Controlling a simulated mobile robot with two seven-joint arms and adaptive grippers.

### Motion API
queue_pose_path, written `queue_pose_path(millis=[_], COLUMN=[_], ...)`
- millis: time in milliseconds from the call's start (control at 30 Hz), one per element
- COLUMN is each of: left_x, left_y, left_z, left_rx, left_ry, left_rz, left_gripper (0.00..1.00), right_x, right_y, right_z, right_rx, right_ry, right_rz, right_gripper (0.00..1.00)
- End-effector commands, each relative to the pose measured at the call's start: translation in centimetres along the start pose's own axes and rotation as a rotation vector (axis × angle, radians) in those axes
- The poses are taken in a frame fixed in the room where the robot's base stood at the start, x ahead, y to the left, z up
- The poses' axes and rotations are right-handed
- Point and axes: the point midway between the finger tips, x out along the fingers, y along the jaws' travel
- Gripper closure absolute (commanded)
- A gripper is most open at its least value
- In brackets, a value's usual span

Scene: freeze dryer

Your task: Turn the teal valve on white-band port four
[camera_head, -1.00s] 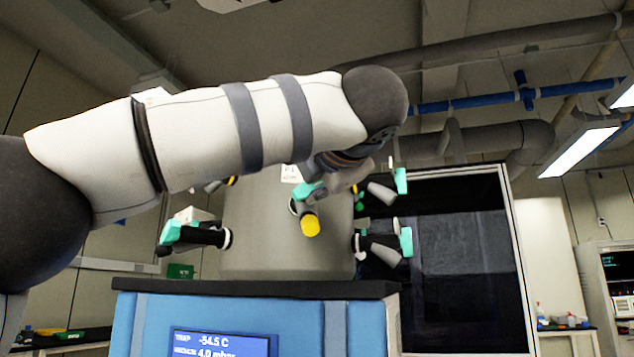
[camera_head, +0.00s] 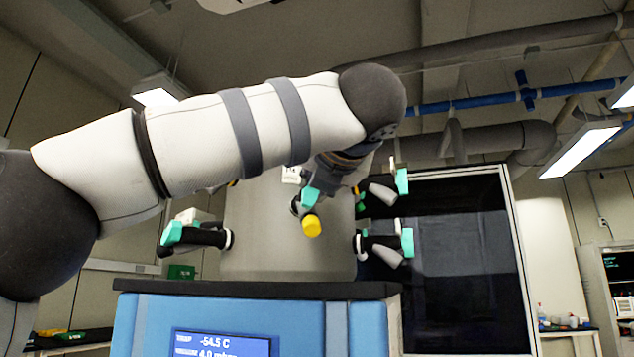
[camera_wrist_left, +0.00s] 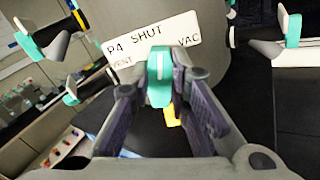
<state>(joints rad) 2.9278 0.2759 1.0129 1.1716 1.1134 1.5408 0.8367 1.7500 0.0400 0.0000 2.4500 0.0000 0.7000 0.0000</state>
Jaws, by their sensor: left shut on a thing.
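The teal valve handle of port four shows in the left wrist view (camera_wrist_left: 158,72), just below a white label (camera_wrist_left: 150,42) reading "P4 SHUT", with VENT at left and VAC at right. The same handle shows in the head view (camera_head: 310,196) on the front of the grey chamber, above a yellow cap (camera_head: 312,228). My left gripper (camera_wrist_left: 160,88) has its fingers on either side of the handle and is shut on it. In the head view my left arm hides most of that gripper and the upper chamber. My right gripper is not in view.
Other teal-handled ports stand out close by, at the chamber's left (camera_head: 172,234) and right (camera_head: 407,243). The grey chamber (camera_head: 250,245) stands on a blue cabinet with a display (camera_head: 222,343). A dark door panel (camera_head: 465,260) is at right.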

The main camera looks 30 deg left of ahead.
Motion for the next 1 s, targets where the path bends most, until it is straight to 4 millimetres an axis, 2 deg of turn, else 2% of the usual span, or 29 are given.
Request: queue_pose_path(millis=[400, 1000], left_x=[-0.01, -0.04], left_y=[0.19, 0.24], left_z=[0.02, 0.06], left_rx=[-0.257, -0.333], left_ry=[-0.001, -0.003], left_rz=[0.0, 0.001], left_gripper=[1.0, 1.0], right_x=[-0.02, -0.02], right_y=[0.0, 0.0], right_z=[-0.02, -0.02], right_rx=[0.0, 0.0], right_ry=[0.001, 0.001], right_rz=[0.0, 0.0], right_gripper=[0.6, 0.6])
